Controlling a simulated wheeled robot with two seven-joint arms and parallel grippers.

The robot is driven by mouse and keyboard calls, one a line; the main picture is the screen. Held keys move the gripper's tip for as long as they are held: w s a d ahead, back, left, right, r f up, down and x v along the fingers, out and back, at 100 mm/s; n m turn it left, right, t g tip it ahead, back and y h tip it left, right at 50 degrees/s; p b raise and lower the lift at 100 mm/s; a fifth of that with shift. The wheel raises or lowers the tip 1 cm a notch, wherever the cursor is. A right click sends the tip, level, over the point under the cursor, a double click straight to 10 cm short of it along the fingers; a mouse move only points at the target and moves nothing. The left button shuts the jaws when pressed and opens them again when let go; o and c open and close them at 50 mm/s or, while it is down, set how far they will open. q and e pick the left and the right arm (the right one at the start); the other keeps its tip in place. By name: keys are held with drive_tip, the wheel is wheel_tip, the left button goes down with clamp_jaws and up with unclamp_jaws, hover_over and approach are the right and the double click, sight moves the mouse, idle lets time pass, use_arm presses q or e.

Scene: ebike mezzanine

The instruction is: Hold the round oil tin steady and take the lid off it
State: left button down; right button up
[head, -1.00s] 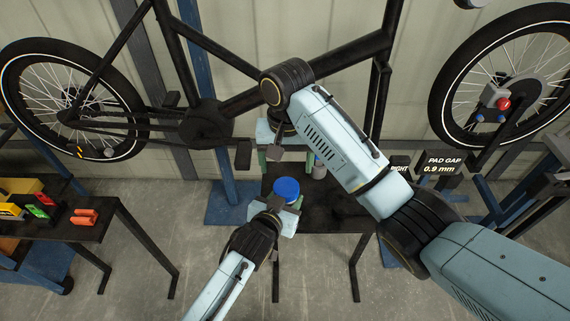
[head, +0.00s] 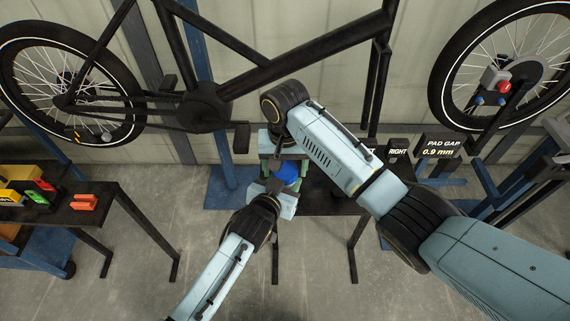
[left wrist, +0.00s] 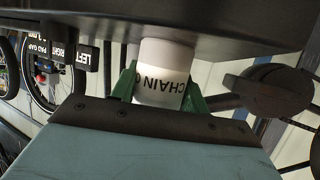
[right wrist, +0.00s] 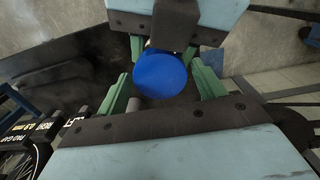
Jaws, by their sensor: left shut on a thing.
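The round oil tin (left wrist: 163,72) is white with dark "CHAIN O" lettering, upside down in the left wrist view. My left gripper (left wrist: 160,92) is shut on its sides, with one green finger on each side. The tin's base meets a dark surface. The blue round lid (right wrist: 160,74) shows in the right wrist view and partly in the head view (head: 288,172). My right gripper (right wrist: 163,88) is open above the tin, its green fingers on either side of the lid with gaps visible. In the head view, my right gripper (head: 283,162) hides part of the lid.
The dark bench top (head: 330,200) around the tin is mostly clear. Small black signs, one reading "PAD GAP 0.9 mm" (head: 440,147), stand to the right. A bike frame (head: 300,62) hangs behind. A side table (head: 60,217) with coloured items is at left.

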drive_tip(key=c, duration=0.8)
drive_tip(key=n, duration=0.3)
drive_tip(key=o, duration=1.1)
